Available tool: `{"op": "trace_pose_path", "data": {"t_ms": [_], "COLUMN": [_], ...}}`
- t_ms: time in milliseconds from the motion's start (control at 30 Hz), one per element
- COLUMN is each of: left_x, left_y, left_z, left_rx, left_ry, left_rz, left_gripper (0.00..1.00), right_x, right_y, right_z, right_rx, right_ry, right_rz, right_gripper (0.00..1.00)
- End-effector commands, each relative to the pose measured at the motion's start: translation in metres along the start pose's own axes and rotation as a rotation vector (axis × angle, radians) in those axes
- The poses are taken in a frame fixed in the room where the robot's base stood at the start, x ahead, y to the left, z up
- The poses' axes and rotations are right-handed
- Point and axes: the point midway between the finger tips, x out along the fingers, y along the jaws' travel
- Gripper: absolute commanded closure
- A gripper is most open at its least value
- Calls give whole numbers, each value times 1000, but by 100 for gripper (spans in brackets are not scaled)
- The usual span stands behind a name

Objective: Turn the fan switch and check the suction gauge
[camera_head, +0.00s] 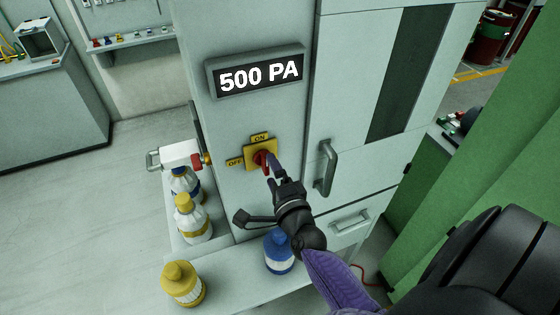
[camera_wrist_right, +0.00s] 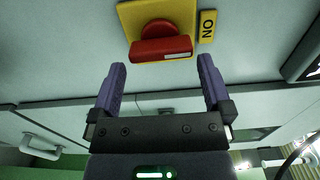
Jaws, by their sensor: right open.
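The fan switch is a red knob (camera_head: 261,158) on a yellow plate, with an ON label (camera_head: 260,139) above it and an OFF label (camera_head: 235,162) to its left. In the right wrist view the red handle (camera_wrist_right: 160,49) lies crosswise, its white mark at the end towards the ON label (camera_wrist_right: 207,26). My right gripper (camera_head: 273,163) is at the switch, partly covering it. In the wrist view its open fingers (camera_wrist_right: 158,65) are empty, with the handle just ahead of their tips. The gauge display (camera_head: 258,73) reads 500 PA. My left gripper is out of view.
A grey door handle (camera_head: 327,168) and a drawer pull (camera_head: 350,222) are right of the switch. A white and red device (camera_head: 181,155) juts out at left. Yellow-capped bottles (camera_head: 183,285) and a blue bottle (camera_head: 279,252) stand on the ledge below.

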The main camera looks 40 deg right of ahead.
Motion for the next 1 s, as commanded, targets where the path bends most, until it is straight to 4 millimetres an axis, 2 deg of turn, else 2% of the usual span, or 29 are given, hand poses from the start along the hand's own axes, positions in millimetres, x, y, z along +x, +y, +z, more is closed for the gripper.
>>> {"op": "trace_pose_path", "data": {"t_ms": [200,300,433,833,867,933,1000], "left_x": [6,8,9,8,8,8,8], "left_y": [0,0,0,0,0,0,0], "left_z": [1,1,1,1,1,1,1], "left_rx": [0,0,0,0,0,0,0], "left_ry": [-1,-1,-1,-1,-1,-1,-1], "left_rz": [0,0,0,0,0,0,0], "left_gripper": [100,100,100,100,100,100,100], "right_x": [-50,-65,-72,-72,-72,-74,-85], "right_y": [2,2,1,0,0,2,9], "right_z": [0,0,0,2,7,30,62], "right_rx": [0,1,2,-9,-31,-162,-394], "right_ry": [0,0,0,-11,-35,-160,-360], "right_rz": [4,2,1,5,16,71,159], "right_gripper": [0,0,0,0,0,0,0]}}
